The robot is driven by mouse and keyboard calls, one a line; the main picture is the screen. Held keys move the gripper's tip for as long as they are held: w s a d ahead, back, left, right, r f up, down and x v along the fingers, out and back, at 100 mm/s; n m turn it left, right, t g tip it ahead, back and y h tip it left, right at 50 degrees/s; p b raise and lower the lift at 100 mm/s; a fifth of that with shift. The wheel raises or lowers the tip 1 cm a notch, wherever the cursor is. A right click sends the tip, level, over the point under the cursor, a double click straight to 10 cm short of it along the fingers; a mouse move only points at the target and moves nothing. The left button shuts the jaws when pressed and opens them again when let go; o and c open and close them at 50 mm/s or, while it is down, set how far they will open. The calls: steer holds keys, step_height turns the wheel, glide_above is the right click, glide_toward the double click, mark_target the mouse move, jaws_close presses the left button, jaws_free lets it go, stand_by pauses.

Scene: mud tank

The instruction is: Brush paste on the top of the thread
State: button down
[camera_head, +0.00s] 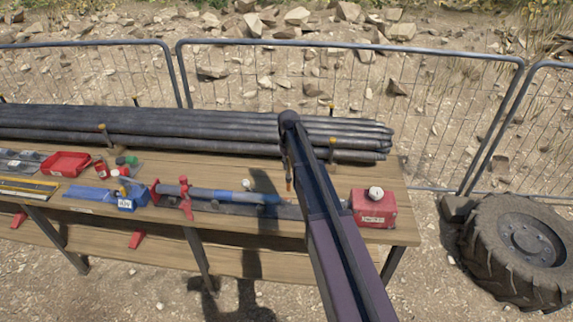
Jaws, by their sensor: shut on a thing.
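My arm reaches over the bench, and my gripper (288,172) hangs at its far end, small and partly covered by the arm. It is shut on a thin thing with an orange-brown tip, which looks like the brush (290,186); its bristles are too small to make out. A grey and blue pipe (225,195) lies along the bench, with red clamps (185,197) around its left part. The brush tip is close to the pipe's right end in the picture; I cannot tell whether they touch. The thread is not clear, and my arm covers part of that area.
A red box (373,208) with a round white-topped thing stands right of my arm. A stack of long dark pipes (200,130) lies along the bench's back. A red tray (66,163) and a blue box (128,200) are at left. A mesh fence (440,110) stands behind; a tyre (520,245) lies at right.

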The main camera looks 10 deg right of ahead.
steer(key=shift+r+p, duration=0.6)
steer(key=shift+r, duration=0.3)
steer(key=shift+r+p, duration=1.5)
steer(key=shift+f, duration=0.15)
